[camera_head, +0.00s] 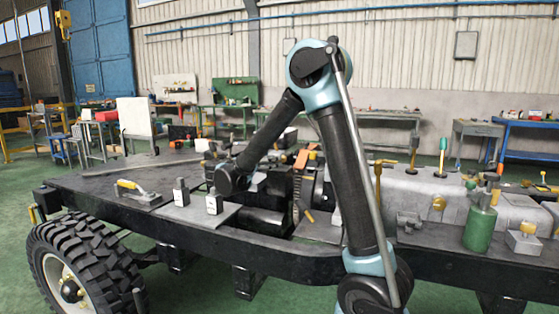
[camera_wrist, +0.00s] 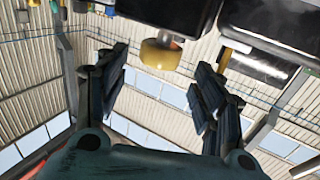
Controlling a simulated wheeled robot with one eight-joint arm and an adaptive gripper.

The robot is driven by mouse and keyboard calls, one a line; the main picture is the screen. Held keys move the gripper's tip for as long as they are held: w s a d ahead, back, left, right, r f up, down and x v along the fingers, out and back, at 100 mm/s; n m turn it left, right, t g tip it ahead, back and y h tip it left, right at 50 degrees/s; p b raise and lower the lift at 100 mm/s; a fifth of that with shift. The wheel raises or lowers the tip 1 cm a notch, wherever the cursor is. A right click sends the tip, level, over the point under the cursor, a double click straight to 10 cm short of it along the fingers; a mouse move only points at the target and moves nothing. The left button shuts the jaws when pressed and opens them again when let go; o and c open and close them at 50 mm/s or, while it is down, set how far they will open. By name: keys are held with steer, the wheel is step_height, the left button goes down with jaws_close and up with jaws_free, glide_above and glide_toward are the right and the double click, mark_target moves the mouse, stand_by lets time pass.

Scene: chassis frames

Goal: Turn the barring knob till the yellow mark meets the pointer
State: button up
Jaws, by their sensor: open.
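A brass-yellow rounded knob (camera_wrist: 160,52) shows in the wrist view, under a dark block at the top. It may be the barring knob. My gripper (camera_wrist: 162,80) is open, with one dark finger on each side of the knob's line in the picture. The fingers look apart from the knob, and nothing is held. In the head view my arm bends down over the middle of the chassis, and I cannot make out the gripper's fingers there. I cannot pick out the yellow mark or the pointer in either view.
The chassis frame (camera_head: 285,258) carries a grey block (camera_head: 410,185) and a green bottle (camera_head: 480,225) on the right. A yellow-handled tool (camera_head: 133,190) and two small dark-topped blocks (camera_head: 181,192) (camera_head: 214,201) stand on the left. An orange part (camera_head: 303,160) stands near my arm.

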steer(key=shift+x, duration=2.95)
steer(key=c, duration=1.1)
